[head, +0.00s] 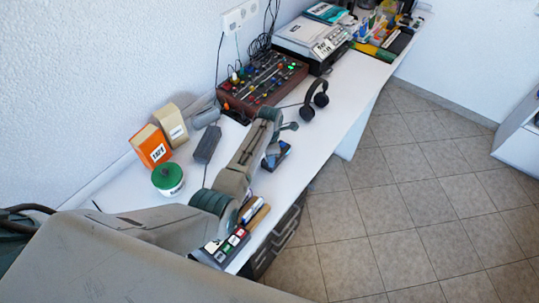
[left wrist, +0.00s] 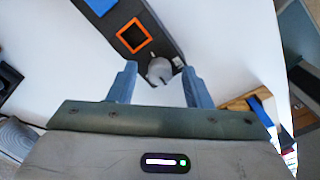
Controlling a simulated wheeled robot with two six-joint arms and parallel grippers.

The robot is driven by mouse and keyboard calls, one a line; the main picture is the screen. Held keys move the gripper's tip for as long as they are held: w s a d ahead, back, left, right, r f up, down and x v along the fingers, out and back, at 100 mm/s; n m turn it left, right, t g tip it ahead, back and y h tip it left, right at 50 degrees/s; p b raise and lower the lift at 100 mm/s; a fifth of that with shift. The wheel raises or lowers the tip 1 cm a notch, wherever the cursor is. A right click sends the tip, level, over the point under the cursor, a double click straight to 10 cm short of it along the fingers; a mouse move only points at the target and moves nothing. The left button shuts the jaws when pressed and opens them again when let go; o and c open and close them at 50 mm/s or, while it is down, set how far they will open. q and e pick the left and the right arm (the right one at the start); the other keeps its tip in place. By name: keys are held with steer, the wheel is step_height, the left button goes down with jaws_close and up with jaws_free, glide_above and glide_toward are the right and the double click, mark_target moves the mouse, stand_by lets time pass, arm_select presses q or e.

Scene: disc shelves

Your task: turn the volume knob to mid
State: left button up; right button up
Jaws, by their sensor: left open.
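A round grey knob (left wrist: 160,69) with a pointer-like ridge sits on a dark grey panel (left wrist: 118,14) in the left wrist view. An orange square frame (left wrist: 133,36) is on the same panel, just above the knob. My left gripper (left wrist: 159,70) is open, with its two blue-grey fingers on either side of the knob in the picture. I see no finger touching it, and the height of the fingers above it is unclear. In the head view my left arm reaches over the desk and its fingertips cannot be made out. My right gripper is not in view.
The white desk (head: 343,95) holds a mixer (head: 262,82), headphones (head: 314,98), a printer (head: 312,42), an orange box (head: 151,147) and a green-lidded tub (head: 168,179). The tiled floor (head: 420,190) is clear.

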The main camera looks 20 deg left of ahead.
arm_select(q)
steer(key=shift+r, duration=0.1)
step_height(320, 180, up, 11)
steer(key=b, duration=0.2)
steer(key=shift+f, duration=0.2)
steer(key=shift+a, duration=0.1)
